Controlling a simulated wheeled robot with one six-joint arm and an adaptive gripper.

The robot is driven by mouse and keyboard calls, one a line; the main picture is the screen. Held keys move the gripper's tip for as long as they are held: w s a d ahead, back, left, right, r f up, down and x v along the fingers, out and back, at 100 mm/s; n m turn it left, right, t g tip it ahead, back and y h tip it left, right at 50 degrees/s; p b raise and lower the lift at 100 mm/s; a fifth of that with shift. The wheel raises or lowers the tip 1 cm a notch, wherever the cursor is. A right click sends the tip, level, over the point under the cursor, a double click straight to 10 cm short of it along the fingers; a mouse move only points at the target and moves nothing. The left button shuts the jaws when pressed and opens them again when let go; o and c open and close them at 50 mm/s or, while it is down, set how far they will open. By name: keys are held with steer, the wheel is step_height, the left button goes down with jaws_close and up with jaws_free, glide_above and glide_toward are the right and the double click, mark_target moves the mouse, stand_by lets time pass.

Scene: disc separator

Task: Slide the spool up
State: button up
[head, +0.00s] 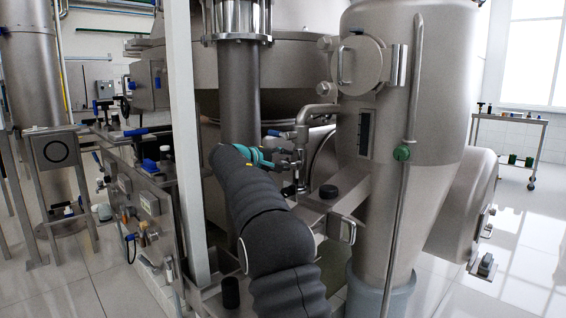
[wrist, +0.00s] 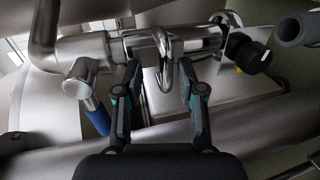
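A bright steel pipe section (wrist: 145,48), which looks like the spool, lies across the wrist view with a curved steel piece (wrist: 166,62) in front of it. In the head view, the steel pipework (head: 302,140) drops from an elbow beside the cone-shaped vessel. My gripper (wrist: 160,72) is open, its two dark fingers with teal joints apart on either side of the curved piece. No clear grip on it shows. In the head view my gripper (head: 292,157) is at the pipework, its tips partly hidden among the fittings. Where the spool's ends lie is hard to tell.
A blue-handled valve (wrist: 95,112) hangs left of my fingers. A black knob (wrist: 252,57) and a grey rod end (wrist: 290,30) are on the right. The large vessel (head: 440,60) stands close on the right, with a thin vertical pipe (head: 410,110) in front.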

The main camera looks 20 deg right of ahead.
steer(key=v, duration=1.2)
steer(key=shift+s+f, duration=0.1)
steer(key=shift+s, duration=0.05)
steer(key=s+a+f+m+y, duration=0.1)
steer(key=s+f+y, duration=0.3)
steer(key=s, duration=0.8)
steer(key=s+a+f+y, duration=0.1)
steer(key=s+f+y, duration=0.25)
steer(key=s, duration=0.85)
steer(key=s+a+f+m+y, duration=0.1)
steer(key=s+a+f+y, duration=0.2)
steer(key=s, duration=0.7)
steer(key=s+a+f+m+y, duration=0.2)
steer(key=s+a+f+y, duration=0.2)
steer(key=s+f, duration=0.7)
steer(key=a, duration=0.2)
steer(key=shift+s+a+f, duration=0.25)
steer(key=shift+a, duration=0.15)
steer(key=shift+a, duration=0.1)
